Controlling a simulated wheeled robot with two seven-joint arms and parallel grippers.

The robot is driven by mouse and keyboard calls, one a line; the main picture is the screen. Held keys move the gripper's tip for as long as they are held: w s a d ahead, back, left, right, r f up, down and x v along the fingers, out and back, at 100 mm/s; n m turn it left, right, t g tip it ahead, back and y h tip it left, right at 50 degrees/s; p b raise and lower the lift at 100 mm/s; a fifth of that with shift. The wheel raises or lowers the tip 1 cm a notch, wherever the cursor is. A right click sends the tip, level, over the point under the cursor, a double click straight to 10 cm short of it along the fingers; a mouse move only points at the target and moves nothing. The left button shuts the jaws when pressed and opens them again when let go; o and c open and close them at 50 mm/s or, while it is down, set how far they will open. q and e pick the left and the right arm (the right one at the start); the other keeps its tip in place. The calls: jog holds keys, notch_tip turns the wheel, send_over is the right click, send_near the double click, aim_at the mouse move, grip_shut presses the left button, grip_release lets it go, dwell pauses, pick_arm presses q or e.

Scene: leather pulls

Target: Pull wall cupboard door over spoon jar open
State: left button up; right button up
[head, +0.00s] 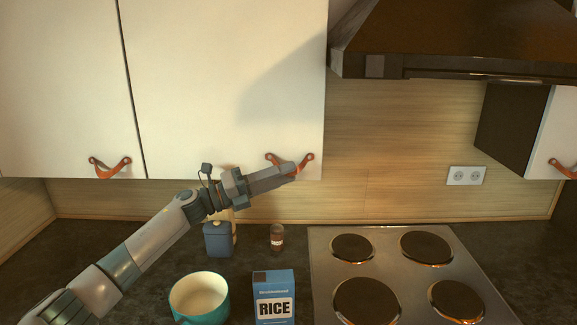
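The white wall cupboard door (225,75) in the middle looks shut, flush with its neighbour on the left. Its orange-brown leather pull (307,160) hangs near the lower right corner. My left gripper (290,169) is at this pull, its fingertips overlapping the strap's middle and hiding part of it. I cannot tell whether the fingers are closed on the strap. Below, partly behind my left arm, stands a blue container (218,240) with something pale rising beside it; it may be the spoon jar, its top being hidden. My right gripper is out of view.
The left door has its own leather pull (110,168). A range hood (455,40) juts out right of the middle door. On the counter stand a teal pot (200,300), a rice box (273,297), a small brown jar (277,237) and a hob (395,275).

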pick_arm(q)
jog(key=shift+x, duration=0.75)
grip_shut()
jog(key=shift+s, duration=0.1)
